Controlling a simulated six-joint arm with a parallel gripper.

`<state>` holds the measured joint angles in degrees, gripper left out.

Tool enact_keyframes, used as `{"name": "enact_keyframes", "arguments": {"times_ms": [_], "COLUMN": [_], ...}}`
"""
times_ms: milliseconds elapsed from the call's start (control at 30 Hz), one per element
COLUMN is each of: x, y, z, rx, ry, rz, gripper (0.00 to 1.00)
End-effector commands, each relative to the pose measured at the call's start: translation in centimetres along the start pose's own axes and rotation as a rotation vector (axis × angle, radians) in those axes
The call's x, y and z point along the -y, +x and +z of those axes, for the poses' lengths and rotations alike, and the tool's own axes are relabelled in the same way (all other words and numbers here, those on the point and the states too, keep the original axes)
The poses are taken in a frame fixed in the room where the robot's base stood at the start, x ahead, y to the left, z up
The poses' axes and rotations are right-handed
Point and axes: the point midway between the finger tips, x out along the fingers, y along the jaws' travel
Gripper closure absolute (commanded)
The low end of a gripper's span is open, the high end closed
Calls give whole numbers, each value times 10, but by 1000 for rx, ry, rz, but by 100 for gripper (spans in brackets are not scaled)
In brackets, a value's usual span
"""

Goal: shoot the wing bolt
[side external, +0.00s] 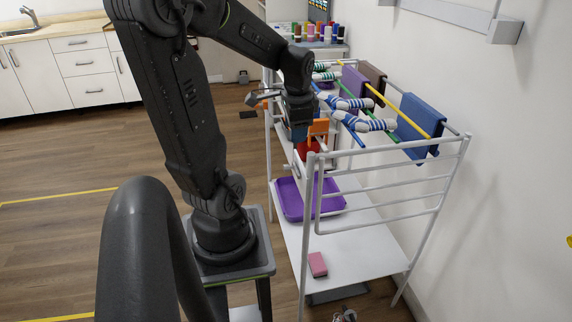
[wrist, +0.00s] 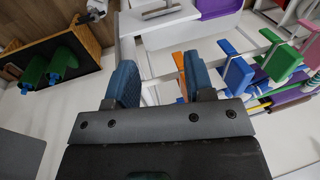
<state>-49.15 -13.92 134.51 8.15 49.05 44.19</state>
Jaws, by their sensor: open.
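I cannot make out a wing bolt in either view. My gripper (wrist: 159,80) shows in the wrist view as two blue-padded fingers, apart, with nothing held between them. In the side view my gripper (side external: 298,132) points down at the left side of a white rack (side external: 466,150), close to orange and red pieces; its fingertips are partly hidden there. In the wrist view a dark board (wrist: 45,52) with a wood-coloured edge carries green pieces (wrist: 36,72) with blue ends, left of my fingers.
Coloured clip-like pieces (wrist: 238,72) sit on rails right of my fingers. Striped socks (side external: 372,124), coloured rods and cloths (side external: 418,118) hang on the rack. A purple tray (side external: 290,200) and pink block (side external: 317,264) lie on white shelves below. The floor at left is clear.

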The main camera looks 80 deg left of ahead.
Motion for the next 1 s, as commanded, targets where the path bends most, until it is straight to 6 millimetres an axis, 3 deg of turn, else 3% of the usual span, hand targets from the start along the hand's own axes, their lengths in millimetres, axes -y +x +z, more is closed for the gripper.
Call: {"name": "enact_keyframes", "arguments": {"times_ms": [100, 333, 700, 1000], "x": [15, 18, 16, 16], "y": [10, 29, 102, 141], "z": [12, 15, 18, 20], "rx": [33, 44, 44, 42], "ry": [2, 8, 8, 7], "rz": [12, 18, 20, 16], "gripper": [52, 52, 52, 52]}}
